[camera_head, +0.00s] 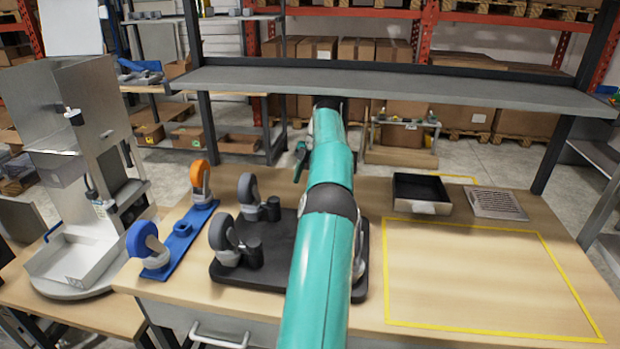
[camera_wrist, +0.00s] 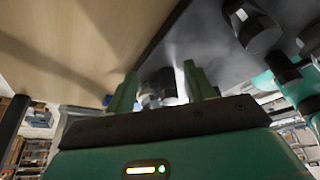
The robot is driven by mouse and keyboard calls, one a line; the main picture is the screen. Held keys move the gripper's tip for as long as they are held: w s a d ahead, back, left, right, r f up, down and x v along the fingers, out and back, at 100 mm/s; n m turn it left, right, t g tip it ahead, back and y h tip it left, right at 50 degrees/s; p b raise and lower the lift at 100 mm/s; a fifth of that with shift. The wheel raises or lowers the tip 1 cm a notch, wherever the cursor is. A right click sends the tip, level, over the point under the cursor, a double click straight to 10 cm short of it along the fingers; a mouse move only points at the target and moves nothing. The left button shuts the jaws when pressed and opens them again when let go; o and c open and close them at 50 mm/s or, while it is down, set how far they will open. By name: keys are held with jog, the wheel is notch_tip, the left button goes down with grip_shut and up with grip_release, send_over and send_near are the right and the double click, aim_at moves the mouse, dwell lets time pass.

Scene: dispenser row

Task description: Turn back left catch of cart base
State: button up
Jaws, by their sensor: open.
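The cart base is a dark plate (camera_head: 270,235) lying on the workbench. Dark caster wheels (camera_head: 222,238) stand along its left side; my teal arm hides much of its middle and right. The left catch cannot be picked out surely in either view. In the wrist view, my gripper (camera_wrist: 161,90) is open, with its two green fingers apart. A dark and pale metallic part (camera_wrist: 158,88) shows between and beyond the fingers; contact cannot be told. A grey surface, probably the base plate (camera_wrist: 195,40), and dark cylindrical parts (camera_wrist: 250,24) lie beyond.
A blue bar (camera_head: 180,240) with orange and blue casters lies left of the base. A dispenser (camera_head: 75,150) stands at far left. A black tray (camera_head: 420,208) and grate (camera_head: 497,205) sit at right. The yellow-taped area is clear. A shelf (camera_head: 400,85) spans above the bench.

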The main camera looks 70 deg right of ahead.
jog(key=shift+s+d, duration=0.65)
jog(key=shift+d, duration=0.25)
dwell(0.3)
